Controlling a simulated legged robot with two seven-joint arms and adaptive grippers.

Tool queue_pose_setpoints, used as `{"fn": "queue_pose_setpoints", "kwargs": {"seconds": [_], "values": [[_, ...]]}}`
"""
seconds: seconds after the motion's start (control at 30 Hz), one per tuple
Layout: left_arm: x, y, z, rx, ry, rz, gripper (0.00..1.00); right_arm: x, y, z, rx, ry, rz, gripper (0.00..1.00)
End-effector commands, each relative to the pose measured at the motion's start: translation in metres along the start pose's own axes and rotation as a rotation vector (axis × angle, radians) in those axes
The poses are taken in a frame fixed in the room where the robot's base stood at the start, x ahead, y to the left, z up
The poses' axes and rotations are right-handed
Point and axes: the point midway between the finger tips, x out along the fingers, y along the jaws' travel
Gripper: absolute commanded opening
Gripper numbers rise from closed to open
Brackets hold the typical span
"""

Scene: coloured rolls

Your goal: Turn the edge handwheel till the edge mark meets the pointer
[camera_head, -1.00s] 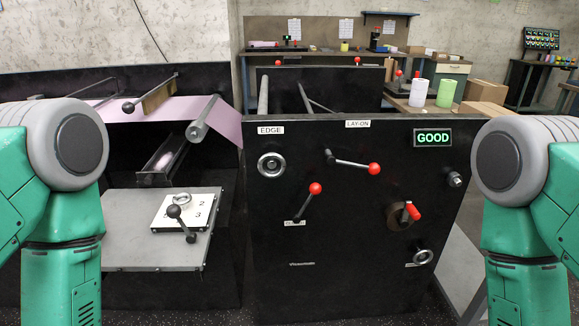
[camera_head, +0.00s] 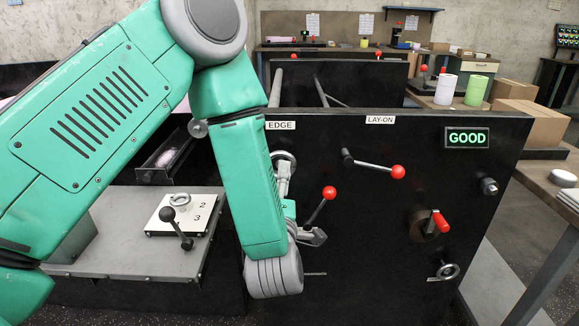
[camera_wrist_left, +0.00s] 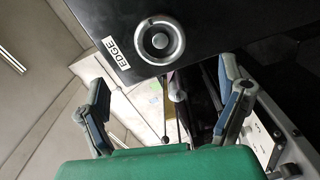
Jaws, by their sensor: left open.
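The edge handwheel (camera_wrist_left: 160,40) is a round silver wheel with a central hub on the black panel, beside the EDGE label (camera_wrist_left: 116,53), in the left wrist view. In the head view the handwheel (camera_head: 287,156) is partly hidden by my left gripper. My left gripper (camera_head: 302,200) is open and empty in front of the panel, just below the handwheel. In the left wrist view the fingers of the gripper (camera_wrist_left: 163,76) are spread wide, with the wheel beyond their tips and not between them. I cannot make out the edge mark or pointer. My right gripper is out of view.
A red-knobbed lever (camera_head: 322,205) stands close to my left gripper. The LAY-ON lever (camera_head: 375,164) is to its right. A grey shelf (camera_head: 130,235) lies left.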

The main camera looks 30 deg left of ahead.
Motion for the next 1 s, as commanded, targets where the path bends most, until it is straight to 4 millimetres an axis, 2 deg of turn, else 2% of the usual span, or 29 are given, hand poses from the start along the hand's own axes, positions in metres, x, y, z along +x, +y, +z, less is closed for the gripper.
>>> {"fn": "queue_pose_setpoints", "kwargs": {"seconds": [0.1,0.3,0.5,0.7,0.93,0.97,1.0], "values": [[0.028,-0.001,-0.001,-0.002,0.004,0.003,0.88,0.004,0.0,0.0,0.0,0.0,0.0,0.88],[0.07,-0.002,-0.001,-0.001,0.003,0.002,0.88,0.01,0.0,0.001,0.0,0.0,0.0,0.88],[0.098,-0.002,0.0,0.001,0.0,-0.001,0.88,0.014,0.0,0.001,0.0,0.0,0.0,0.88],[0.109,-0.001,0.0,0.002,-0.002,-0.001,0.88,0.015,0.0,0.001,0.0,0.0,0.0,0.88],[0.11,-0.001,0.0,0.002,-0.002,-0.002,0.88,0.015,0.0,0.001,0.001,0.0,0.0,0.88],[0.11,-0.001,0.0,0.002,-0.002,-0.002,0.85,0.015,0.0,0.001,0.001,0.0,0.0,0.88],[0.11,-0.001,0.0,0.002,-0.002,-0.002,0.71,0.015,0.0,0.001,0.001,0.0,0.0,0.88]]}}
